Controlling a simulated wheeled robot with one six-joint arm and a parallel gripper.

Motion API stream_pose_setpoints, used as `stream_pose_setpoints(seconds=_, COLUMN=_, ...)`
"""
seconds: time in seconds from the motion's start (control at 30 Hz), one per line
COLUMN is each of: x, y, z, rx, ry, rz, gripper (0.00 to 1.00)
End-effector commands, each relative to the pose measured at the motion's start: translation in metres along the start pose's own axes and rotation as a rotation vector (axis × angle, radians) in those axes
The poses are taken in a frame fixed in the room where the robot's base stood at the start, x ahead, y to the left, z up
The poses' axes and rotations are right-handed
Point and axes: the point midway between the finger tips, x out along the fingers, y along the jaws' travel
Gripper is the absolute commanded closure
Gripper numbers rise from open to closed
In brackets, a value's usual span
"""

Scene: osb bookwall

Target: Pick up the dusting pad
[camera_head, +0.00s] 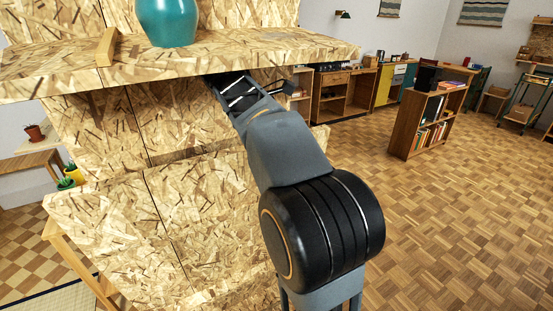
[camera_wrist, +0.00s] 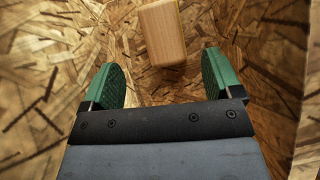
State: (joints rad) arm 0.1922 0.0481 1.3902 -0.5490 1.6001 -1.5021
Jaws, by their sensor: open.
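In the wrist view, a light wooden block with a thin yellow edge, apparently the dusting pad (camera_wrist: 162,35), is at the top centre on the chipboard. Its upper end is cut off by the frame. My gripper (camera_wrist: 160,78) has its two green fingers spread wide, one to each side of the block's near end, with gaps visible and nothing between them touching. In the head view, my gripper (camera_head: 238,92) reaches under the upper shelf board. Its fingertips and the pad are hidden there.
The chipboard shelf (camera_head: 250,50) overhangs my gripper. On it stand a teal vase (camera_head: 167,22) and a small wooden piece (camera_head: 106,47). A chipboard back panel (camera_head: 185,115) is close behind. A low bookcase (camera_head: 425,122) stands at right, with open parquet floor (camera_head: 450,220) before it.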

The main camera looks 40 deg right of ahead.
Motion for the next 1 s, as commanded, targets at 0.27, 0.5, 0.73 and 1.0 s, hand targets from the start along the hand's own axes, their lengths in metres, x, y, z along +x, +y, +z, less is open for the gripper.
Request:
stream_pose_setpoints(seconds=0.27, x=0.026, y=-0.002, z=-0.002, rx=-0.007, ry=-0.008, rz=-0.002, gripper=0.15)
stream_pose_setpoints(seconds=0.5, x=0.058, y=-0.003, z=-0.004, rx=-0.005, ry=-0.008, rz=-0.001, gripper=0.15)
stream_pose_setpoints(seconds=0.73, x=0.07, y=-0.003, z=-0.004, rx=-0.006, ry=-0.007, rz=0.001, gripper=0.15)
stream_pose_setpoints(seconds=1.0, x=0.07, y=-0.003, z=-0.004, rx=-0.006, ry=-0.007, rz=0.001, gripper=0.22)
